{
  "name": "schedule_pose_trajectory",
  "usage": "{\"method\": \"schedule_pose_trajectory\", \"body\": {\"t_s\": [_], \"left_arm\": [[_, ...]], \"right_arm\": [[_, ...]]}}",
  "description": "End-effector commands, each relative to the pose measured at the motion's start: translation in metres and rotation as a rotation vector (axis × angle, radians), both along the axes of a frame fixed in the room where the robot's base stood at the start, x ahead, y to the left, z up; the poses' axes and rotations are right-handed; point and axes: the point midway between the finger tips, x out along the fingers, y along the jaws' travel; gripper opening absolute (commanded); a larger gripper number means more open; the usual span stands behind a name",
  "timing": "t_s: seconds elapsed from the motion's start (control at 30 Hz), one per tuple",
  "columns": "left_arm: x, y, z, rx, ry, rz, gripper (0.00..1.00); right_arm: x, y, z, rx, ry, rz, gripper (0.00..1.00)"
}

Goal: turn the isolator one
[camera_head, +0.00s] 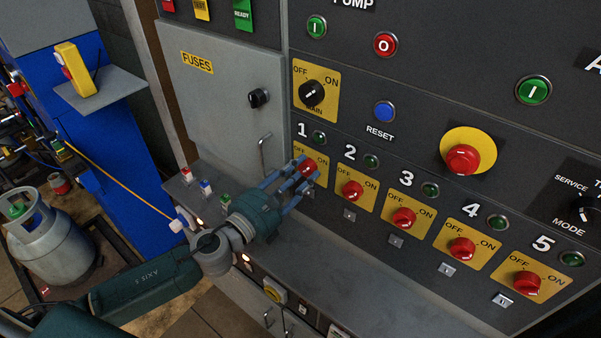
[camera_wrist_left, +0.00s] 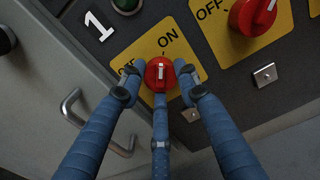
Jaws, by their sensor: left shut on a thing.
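The isolator one is a red rotary knob (camera_head: 308,168) on a yellow OFF/ON plate (camera_head: 318,155) under the white number 1. My left gripper (camera_head: 303,174) has its blue fingers shut around this knob. In the left wrist view the red knob (camera_wrist_left: 160,74) sits between the fingertips (camera_wrist_left: 160,82), and its white mark points roughly up the picture, near the ON lettering. The OFF lettering is partly hidden by a finger. My right gripper is not in view.
Similar red knobs 2 (camera_head: 352,191), 3 (camera_head: 403,218), 4 (camera_head: 461,248) and 5 (camera_head: 526,283) run to the right. A main switch (camera_head: 312,93) and a red emergency button (camera_head: 462,159) sit above. A fuse door handle (camera_head: 264,155) stands out left of the gripper. A grey ledge (camera_head: 330,264) runs below.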

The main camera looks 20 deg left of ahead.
Motion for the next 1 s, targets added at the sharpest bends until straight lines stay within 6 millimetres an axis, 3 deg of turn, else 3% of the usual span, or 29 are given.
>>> {"method": "schedule_pose_trajectory", "body": {"t_s": [0.03,1.0], "left_arm": [[0.0018,0.0003,0.0073,-0.033,-0.002,0.002,0.06],[0.0039,0.004,0.0102,-0.883,0.302,0.0,0.06]], "right_arm": [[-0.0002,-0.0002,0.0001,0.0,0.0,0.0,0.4],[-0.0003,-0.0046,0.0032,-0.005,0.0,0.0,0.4]]}}
